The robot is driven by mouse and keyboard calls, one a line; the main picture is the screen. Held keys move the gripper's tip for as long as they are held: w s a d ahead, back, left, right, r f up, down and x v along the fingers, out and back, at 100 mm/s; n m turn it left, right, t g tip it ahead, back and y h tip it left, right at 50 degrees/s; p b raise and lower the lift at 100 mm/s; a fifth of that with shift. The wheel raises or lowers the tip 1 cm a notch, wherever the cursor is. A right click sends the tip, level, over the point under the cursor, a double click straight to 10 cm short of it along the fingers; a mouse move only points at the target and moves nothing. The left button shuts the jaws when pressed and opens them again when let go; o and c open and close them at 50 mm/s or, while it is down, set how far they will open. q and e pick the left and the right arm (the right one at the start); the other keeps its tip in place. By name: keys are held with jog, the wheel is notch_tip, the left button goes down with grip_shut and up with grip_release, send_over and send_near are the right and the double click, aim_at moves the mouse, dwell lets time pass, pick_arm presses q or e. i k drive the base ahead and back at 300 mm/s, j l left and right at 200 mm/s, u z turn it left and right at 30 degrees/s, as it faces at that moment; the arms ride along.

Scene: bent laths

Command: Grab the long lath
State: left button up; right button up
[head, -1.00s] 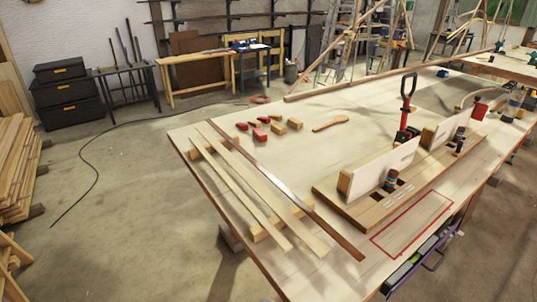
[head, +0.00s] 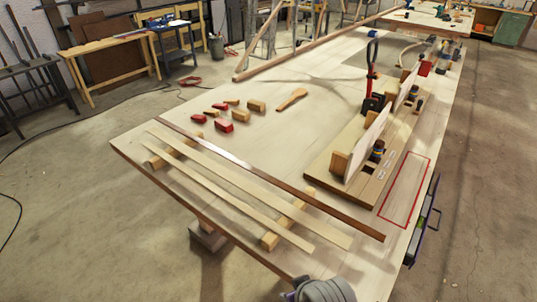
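Two pale laths lie side by side on the workbench (head: 140,152) in the head view, a wider one (head: 250,188) and a narrower one (head: 229,198). A dark brown lath (head: 270,179) lies along their far side and reaches further right. The pale laths rest across two wooden support blocks, one near the left end (head: 157,161) and one near the right end (head: 270,241). Another long brown strip (head: 315,44) lies along the bench's far edge. A grey part of my own body shows at the bottom edge. No gripper fingers are visible.
A wooden jig (head: 335,185) with upright white boards and a red clamp (head: 372,103) stands right of the laths. A red outlined rectangle (head: 404,190) marks the bench's right side. Small red and wooden blocks (head: 224,126) lie behind the laths. The bench middle is mostly clear.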

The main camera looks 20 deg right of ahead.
aim_at(257, 172)
jog(key=i+j+z, duration=0.3)
jog(key=z, duration=0.2)
jog(key=i+j+z, duration=0.25)
jog(key=j+z, duration=0.25)
